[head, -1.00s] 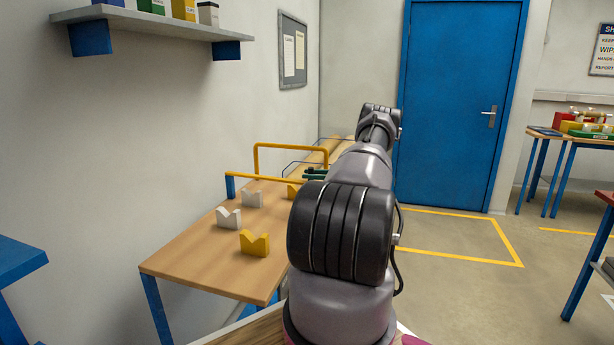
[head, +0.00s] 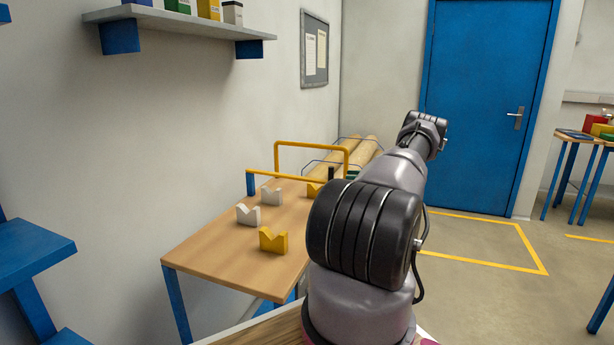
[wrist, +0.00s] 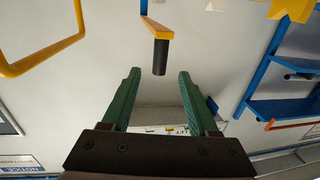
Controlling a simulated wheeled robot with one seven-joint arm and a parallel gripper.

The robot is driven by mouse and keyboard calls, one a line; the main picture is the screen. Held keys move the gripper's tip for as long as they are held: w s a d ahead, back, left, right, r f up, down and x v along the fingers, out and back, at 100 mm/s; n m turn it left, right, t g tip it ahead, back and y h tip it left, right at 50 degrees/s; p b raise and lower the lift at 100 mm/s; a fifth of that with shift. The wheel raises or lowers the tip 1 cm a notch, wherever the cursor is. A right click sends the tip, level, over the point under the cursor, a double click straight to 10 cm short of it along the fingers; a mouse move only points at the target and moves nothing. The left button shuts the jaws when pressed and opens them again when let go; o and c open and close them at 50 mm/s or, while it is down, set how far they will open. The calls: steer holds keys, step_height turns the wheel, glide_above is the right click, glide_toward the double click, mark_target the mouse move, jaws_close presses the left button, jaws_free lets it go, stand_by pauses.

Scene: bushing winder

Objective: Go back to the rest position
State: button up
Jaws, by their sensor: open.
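My gripper (wrist: 156,100) is open and empty in the wrist view, its two green fingers spread apart. A black handle (wrist: 160,57) on a yellow arm shows beyond and between the fingertips, with no finger visibly touching it. In the head view the black handle (head: 331,173) stands upright at the far end of the workbench (head: 215,258). My arm hides most of my gripper there; only a bit of green shows (head: 352,172).
Yellow and white V-blocks (head: 273,240) stand on the workbench. A yellow rail frame (head: 312,145) and wooden rolls (head: 362,150) lie behind. A wall shelf (head: 175,22) with small boxes hangs at upper left. Open floor (head: 470,236) lies right, before the blue door (head: 490,100).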

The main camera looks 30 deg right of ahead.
steer(key=w+a+r+m+t+h, duration=0.25)
steer(key=w+r, duration=0.35)
steer(key=r, duration=0.5)
steer(key=w+a+r+m+t+h, duration=0.1)
steer(key=w+a+r+h, duration=0.4)
steer(key=r, duration=0.5)
steer(key=w+a+r+m+t+h, duration=0.25)
steer(key=w+r, duration=0.45)
steer(key=r, duration=0.4)
steer(key=s+a+r+m+h, duration=0.2)
steer(key=a+r+m+h, duration=0.15)
steer(key=a+r, duration=0.5)
steer(key=s+a+r+m+g+h, duration=0.2)
steer(key=s+a+g, duration=0.1)
steer(key=s+a, duration=0.5)
steer(key=s+a+r+m+g+h, duration=0.1)
steer(key=s+a+r+m+g, duration=0.1)
steer(key=s+a, duration=0.5)
steer(key=s+a+f+g+y, duration=0.1)
steer(key=s+a+f, duration=0.3)
steer(key=s, duration=0.6)
steer(key=s+a+f+g+y, duration=0.2)
steer(key=s+a, duration=0.4)
steer(key=s, duration=0.5)
steer(key=s+a+f+g+y, duration=0.2)
steer(key=s+a+f, duration=0.4)
steer(key=s, duration=0.4)
steer(key=shift+s+g, duration=0.35)
steer(key=shift+g, duration=0.15)
steer(key=shift+f, duration=0.1)
